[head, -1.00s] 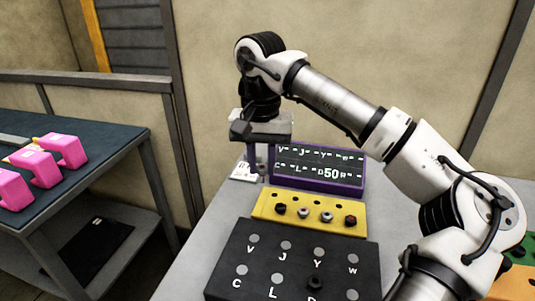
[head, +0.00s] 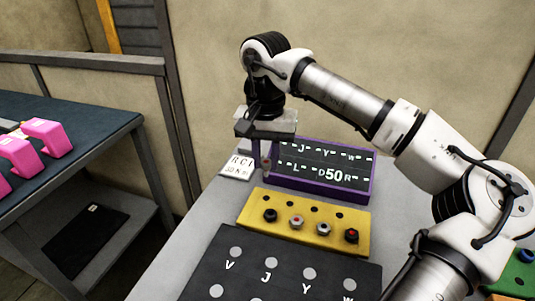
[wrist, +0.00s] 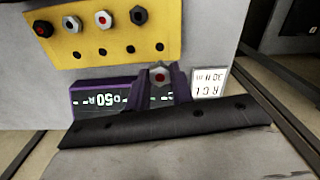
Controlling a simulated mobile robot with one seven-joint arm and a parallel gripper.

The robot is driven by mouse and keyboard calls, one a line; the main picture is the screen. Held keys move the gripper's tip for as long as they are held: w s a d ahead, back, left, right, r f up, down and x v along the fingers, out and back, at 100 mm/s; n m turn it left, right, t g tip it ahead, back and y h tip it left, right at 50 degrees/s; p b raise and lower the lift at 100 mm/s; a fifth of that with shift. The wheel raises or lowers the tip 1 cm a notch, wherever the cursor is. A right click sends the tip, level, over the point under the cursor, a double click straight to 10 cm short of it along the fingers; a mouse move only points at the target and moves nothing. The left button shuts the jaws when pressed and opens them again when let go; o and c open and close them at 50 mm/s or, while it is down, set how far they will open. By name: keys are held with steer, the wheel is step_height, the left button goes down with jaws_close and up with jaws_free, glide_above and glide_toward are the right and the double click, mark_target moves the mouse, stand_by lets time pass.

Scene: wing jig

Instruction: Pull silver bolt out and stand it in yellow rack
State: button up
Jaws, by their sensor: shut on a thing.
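My gripper (head: 266,157) is shut on a bolt with a silver hex head and a red dot, seen between the purple fingers in the wrist view (wrist: 160,77). It holds the bolt in the air behind the yellow rack (head: 250,218). The rack also shows in the wrist view (wrist: 115,38). Its front row carries a black bolt (head: 270,215), a silver bolt with a red dot (head: 297,222), a plain silver bolt (head: 324,227) and a black bolt with a red dot (head: 352,236). Its back row shows several empty holes. The held bolt's shank is mostly hidden.
A black lettered block (head: 255,270) lies in front of the rack. A purple-framed display (head: 320,166) stands behind the rack, near my gripper. A white card (head: 238,166) lies to its left. Pink blocks (head: 48,137) sit on a separate bench at left.

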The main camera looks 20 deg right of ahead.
steer(key=shift+f+b, duration=2.15)
steer(key=shift+f, duration=0.9)
steer(key=shift+f, duration=0.1)
steer(key=shift+f+b, duration=0.85)
steer(key=shift+f, duration=0.3)
steer(key=o, duration=1)
steer(key=shift+o, duration=0.2)
steer(key=shift+r, duration=0.15)
step_height(320, 180, up, 14)
steer(key=shift+f, duration=0.2)
